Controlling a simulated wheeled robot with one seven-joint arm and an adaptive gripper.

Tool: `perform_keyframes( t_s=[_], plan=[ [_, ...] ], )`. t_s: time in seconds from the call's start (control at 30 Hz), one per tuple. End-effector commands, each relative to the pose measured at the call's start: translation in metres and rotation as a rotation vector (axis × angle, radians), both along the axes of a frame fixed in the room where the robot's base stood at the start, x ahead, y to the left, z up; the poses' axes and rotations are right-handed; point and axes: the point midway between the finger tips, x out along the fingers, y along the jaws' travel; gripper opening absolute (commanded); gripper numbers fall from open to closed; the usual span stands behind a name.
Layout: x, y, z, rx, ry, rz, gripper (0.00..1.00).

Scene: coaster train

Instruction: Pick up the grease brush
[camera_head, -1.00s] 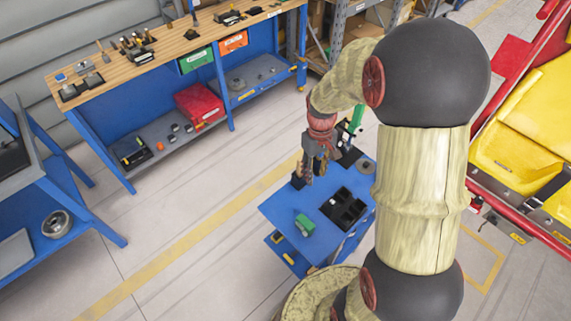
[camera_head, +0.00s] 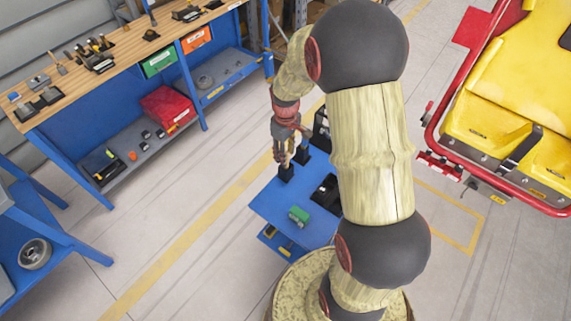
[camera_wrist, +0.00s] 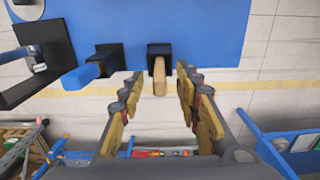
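A tan, wooden-looking handle (camera_wrist: 159,75), likely the grease brush, sticks out of a small black holder (camera_wrist: 159,50) at the edge of the blue cart top (camera_wrist: 215,30). Its bristles are not visible. My gripper (camera_wrist: 186,95) is open, its fingers spread and empty. In the head view my gripper (camera_head: 285,156) hangs over the black holder (camera_head: 286,172) at the cart's far left edge.
A black tray (camera_wrist: 22,75) is further left. A green block (camera_head: 298,215) lies on the cart. A workbench (camera_head: 100,75) and a yellow-seated coaster car (camera_head: 500,110) stand apart from the cart.

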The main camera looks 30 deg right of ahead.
Motion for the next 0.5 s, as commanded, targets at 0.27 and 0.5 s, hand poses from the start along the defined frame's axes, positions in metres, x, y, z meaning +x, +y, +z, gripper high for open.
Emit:
perform_keyframes(
  t_s=[0.27, 0.5],
  plan=[
    [0.0, 0.0, -0.04, 0.001, 0.004, 0.0, 0.33],
    [0.0, 0.0, -0.044, 0.001, 0.001, -0.001, 0.33]
  ],
)
